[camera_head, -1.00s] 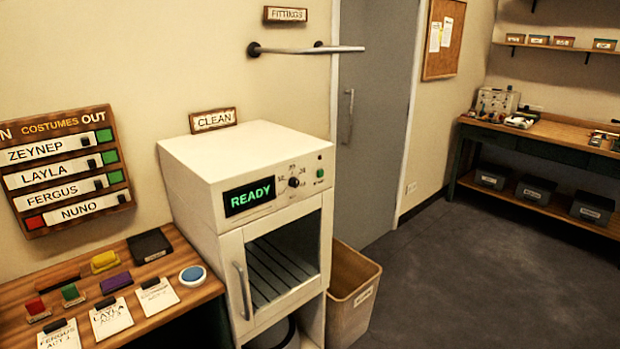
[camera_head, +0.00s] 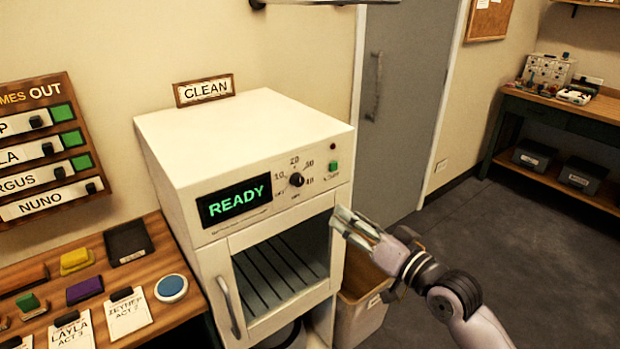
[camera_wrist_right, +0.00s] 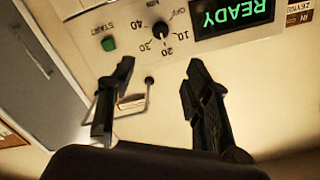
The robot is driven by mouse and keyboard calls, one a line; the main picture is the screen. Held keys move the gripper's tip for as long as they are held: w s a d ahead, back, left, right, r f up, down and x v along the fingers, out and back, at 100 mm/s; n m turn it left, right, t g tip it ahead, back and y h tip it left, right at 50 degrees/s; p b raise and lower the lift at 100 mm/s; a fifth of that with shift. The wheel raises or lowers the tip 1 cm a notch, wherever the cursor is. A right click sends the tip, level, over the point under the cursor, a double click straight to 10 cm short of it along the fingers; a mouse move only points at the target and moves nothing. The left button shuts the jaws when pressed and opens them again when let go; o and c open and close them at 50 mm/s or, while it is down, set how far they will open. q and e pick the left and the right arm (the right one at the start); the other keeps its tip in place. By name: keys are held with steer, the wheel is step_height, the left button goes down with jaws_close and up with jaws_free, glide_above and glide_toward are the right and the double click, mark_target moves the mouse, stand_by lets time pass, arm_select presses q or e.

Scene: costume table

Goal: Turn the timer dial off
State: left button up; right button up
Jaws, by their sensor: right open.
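The timer dial (camera_head: 296,180) is a small black knob on the white cabinet's front panel, among printed numbers and an OFF label. It also shows upside down in the right wrist view (camera_wrist_right: 160,30), beyond the fingertips. I cannot tell its exact setting. Left of it in the head view, the display (camera_head: 235,200) reads READY in green. My right gripper (camera_head: 346,222) is in front of the cabinet, below and right of the dial. In the right wrist view its two black fingers (camera_wrist_right: 160,65) are apart with nothing between them. My left gripper is not in view.
A green start button (camera_head: 333,167) sits right of the dial, under a small red light. The cabinet's door handle (camera_head: 228,306) is at lower left. A bin (camera_head: 358,322) stands right of the cabinet. A wooden table (camera_head: 185,305) with cards and coloured blocks is at the left.

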steer(key=p, duration=0.1)
glide_toward(301, 182)
steer(key=p+x, duration=0.1)
steer(key=x, duration=0.6)
steer(key=shift+a+r, duration=0.1)
steer(key=shift+r, duration=0.05)
steer(key=shift+w+a+p, duration=0.3)
steer(key=shift+w, duration=0.2)
steer(key=shift+a, duration=0.1)
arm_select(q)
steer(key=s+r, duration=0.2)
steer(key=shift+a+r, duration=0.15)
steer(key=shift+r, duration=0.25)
arm_select(e)
steer(key=shift+c, duration=0.5)
jaws_close()
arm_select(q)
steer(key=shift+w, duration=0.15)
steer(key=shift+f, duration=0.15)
